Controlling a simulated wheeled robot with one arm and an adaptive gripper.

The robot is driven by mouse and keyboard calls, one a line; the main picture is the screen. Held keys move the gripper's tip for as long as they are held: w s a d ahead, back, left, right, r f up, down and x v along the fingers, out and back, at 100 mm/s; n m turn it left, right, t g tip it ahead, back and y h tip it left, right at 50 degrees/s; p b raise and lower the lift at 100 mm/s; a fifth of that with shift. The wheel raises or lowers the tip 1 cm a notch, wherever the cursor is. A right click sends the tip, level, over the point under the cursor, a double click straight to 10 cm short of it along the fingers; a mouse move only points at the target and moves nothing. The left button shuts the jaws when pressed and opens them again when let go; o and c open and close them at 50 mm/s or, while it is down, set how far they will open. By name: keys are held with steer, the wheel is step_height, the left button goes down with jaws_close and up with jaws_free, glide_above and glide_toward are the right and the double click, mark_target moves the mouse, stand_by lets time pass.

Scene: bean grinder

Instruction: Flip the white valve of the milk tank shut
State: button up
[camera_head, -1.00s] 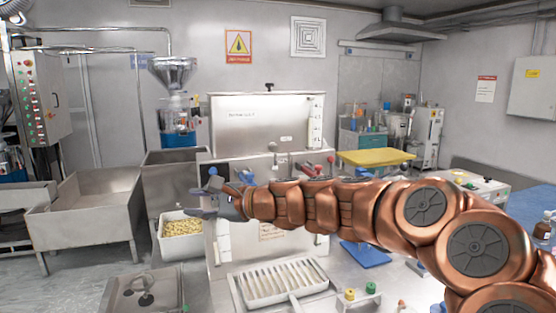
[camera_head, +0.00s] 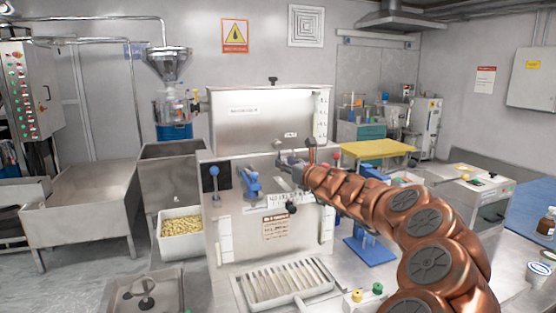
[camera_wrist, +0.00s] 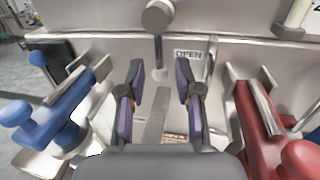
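The milk tank (camera_head: 262,120) is a steel box at the centre of the head view. In the wrist view, a pale grey lever with a round knob (camera_wrist: 157,16) stands upright at the tank front, left of an "OPEN" label (camera_wrist: 188,54); it seems to be the white valve's handle. Its knob also shows in the head view (camera_head: 278,145). My gripper (camera_wrist: 159,80) is open, its two dark fingers apart, with the lever's stem ahead of the gap between them. Nothing is held. My gripper also shows in the head view (camera_head: 293,163), where it partly hides the valve.
A blue valve (camera_wrist: 50,115) is close on the left and a red valve (camera_wrist: 265,125) close on the right in the wrist view.

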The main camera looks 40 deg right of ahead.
steer(key=shift+w+d+p, duration=0.1)
steer(key=shift+w+p, duration=0.3)
steer(key=shift+w, duration=1.35)
jaws_close()
